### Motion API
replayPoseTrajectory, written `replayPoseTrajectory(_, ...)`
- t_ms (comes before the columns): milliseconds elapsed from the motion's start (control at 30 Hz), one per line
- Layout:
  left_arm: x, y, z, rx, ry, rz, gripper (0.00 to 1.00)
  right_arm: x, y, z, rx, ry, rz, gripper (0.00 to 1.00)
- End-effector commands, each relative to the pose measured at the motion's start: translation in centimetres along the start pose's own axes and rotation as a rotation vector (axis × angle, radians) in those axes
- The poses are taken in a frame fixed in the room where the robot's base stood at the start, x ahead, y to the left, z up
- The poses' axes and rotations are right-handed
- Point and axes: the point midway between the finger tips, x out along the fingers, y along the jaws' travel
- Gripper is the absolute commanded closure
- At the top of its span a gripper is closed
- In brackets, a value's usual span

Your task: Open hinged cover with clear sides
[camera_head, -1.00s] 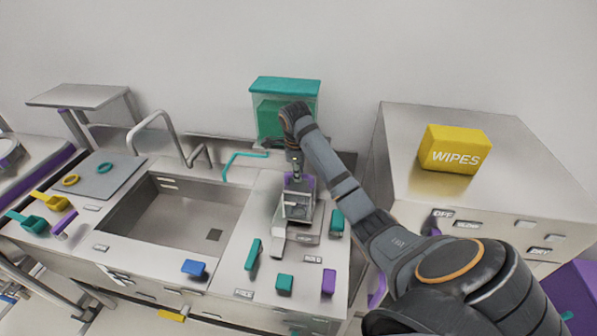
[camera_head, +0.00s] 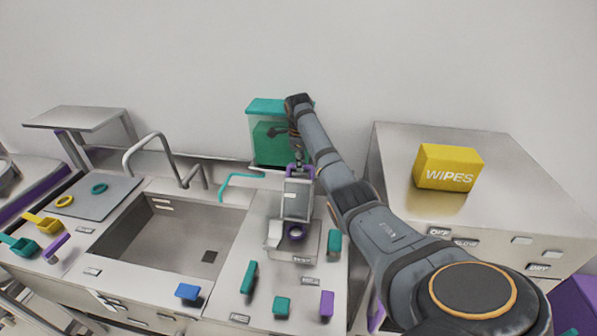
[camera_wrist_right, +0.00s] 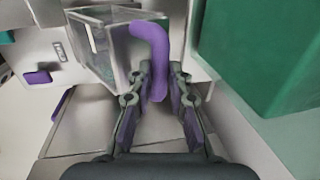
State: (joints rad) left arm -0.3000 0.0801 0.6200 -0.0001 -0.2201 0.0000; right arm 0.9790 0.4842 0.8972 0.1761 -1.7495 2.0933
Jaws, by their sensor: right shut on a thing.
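The hinged cover (camera_head: 296,200) with clear sides stands tilted up above its metal base (camera_head: 272,240) on the counter right of the sink. The right wrist view shows the bent purple handle (camera_wrist_right: 152,50) between the fingers (camera_wrist_right: 155,85), with a clear side of the cover (camera_wrist_right: 105,50) at upper left. My left gripper is in neither view.
A teal-lidded clear container (camera_head: 267,108) stands against the wall behind the gripper. A teal tap (camera_head: 238,181) is left of the cover. Several small coloured blocks lie at the counter's front. A yellow wipes box (camera_head: 447,168) sits on the cabinet at right.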

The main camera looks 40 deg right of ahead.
Motion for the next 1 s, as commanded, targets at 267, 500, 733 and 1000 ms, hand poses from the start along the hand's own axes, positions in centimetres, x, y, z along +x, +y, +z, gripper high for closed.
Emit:
replayPoseTrajectory(267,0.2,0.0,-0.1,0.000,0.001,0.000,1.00,0.4,-1.9,0.0,0.001,-0.002,-0.002,1.00)
replayPoseTrajectory(500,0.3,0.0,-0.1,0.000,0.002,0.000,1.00,0.5,-2.4,0.0,0.000,-0.001,-0.003,1.00)
replayPoseTrajectory(733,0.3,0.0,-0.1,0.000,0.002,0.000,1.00,0.5,-2.4,0.0,0.000,-0.001,-0.004,1.00)
replayPoseTrajectory(1000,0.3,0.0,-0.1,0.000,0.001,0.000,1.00,0.6,-2.4,0.0,0.000,-0.001,-0.002,0.59)
